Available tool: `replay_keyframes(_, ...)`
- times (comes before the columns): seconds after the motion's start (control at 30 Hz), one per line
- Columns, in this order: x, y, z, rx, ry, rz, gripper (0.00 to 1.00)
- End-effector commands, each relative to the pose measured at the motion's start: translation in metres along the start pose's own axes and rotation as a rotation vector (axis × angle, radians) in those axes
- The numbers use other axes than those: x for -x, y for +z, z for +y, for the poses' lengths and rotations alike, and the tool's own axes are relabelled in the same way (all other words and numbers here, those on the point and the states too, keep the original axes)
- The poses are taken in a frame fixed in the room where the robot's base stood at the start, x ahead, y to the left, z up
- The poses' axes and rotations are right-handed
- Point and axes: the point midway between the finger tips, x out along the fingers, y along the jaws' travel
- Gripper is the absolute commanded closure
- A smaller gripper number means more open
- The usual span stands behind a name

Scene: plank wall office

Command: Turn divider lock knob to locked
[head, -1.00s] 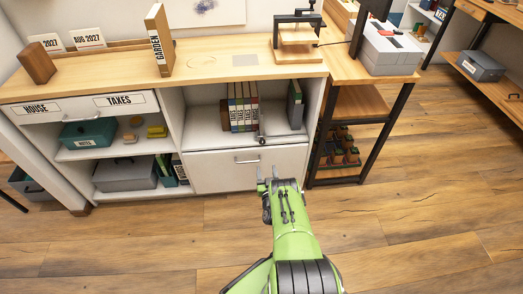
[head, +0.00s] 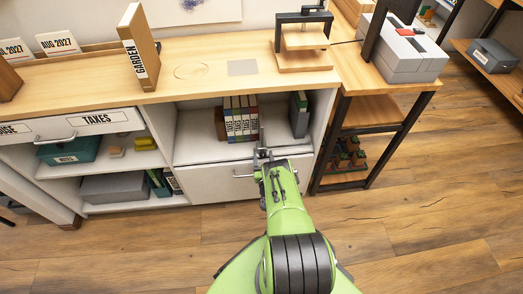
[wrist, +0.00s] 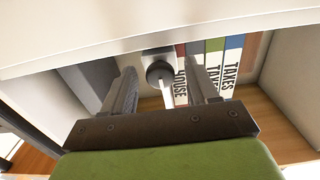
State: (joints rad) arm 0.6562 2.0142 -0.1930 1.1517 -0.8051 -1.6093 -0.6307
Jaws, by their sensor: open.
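A dark round knob (wrist: 159,74) shows in the wrist view, in front of a pale block, with a thin light bar below it. I take it for the divider lock knob. My gripper (wrist: 163,69) is open, with one finger on each side of the knob in the picture; I cannot tell whether either touches it. In the head view my gripper (head: 262,154) is at the front of the open shelf compartment, and the knob is too small or hidden to make out there. Several upright binders (head: 240,118) stand behind it, also in the wrist view (wrist: 222,68).
The wooden cabinet top (head: 205,55) lies above the compartment, and a white drawer front (head: 215,184) below it. A dark grey binder (head: 299,115) stands at the compartment's right. A black-framed side table (head: 372,125) is to the right. The wooden floor in front is clear.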

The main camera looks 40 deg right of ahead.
Motion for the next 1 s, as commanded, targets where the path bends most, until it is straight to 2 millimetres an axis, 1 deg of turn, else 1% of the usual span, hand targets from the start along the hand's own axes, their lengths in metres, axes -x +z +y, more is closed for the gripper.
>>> replay_keyframes(0.2, 0.0002, 0.0003, -0.0001, 0.0, 0.0, 0.0, 0.41)
replay_keyframes(0.57, 0.0, 0.0001, -0.0001, 0.0, 0.0, 0.0, 0.96)
replay_keyframes(0.83, -0.0002, -0.0003, 0.0, -0.026, 0.0, 0.001, 0.97)
replay_keyframes(1.0, -0.0003, -0.0008, 0.0, -0.101, 0.0, 0.002, 0.97)
